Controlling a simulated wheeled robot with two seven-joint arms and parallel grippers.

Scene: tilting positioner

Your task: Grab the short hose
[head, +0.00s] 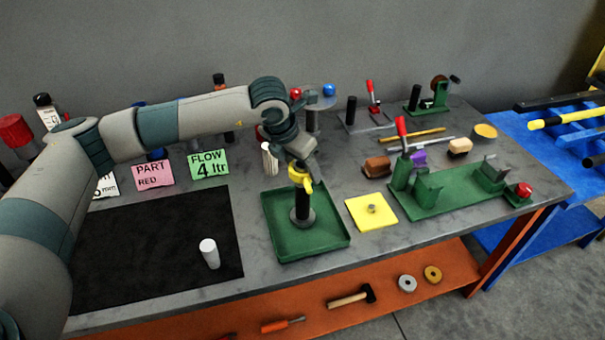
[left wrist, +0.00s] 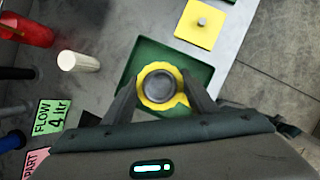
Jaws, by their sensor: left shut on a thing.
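My left gripper (head: 301,172) reaches down over the green tray (head: 330,243). It is shut on a yellow scalloped ring (left wrist: 143,94) with a dark round centre, one finger on each side in the left wrist view. In the head view the ring (head: 302,184) sits at the top of a dark upright post (head: 302,207) in the tray. A pale ribbed cylinder (head: 269,158) stands behind the tray, also in the left wrist view (left wrist: 79,62). A plain white cylinder (head: 210,254) stands on the black mat. I cannot tell which is the short hose. My right gripper is out of view.
The black mat (head: 150,240) is mostly clear. A yellow plate (head: 371,212) and a green fixture (head: 455,193) lie right of the tray. Label cards (head: 208,164) and small tools stand behind. A hammer (head: 350,297) lies on the orange lower shelf.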

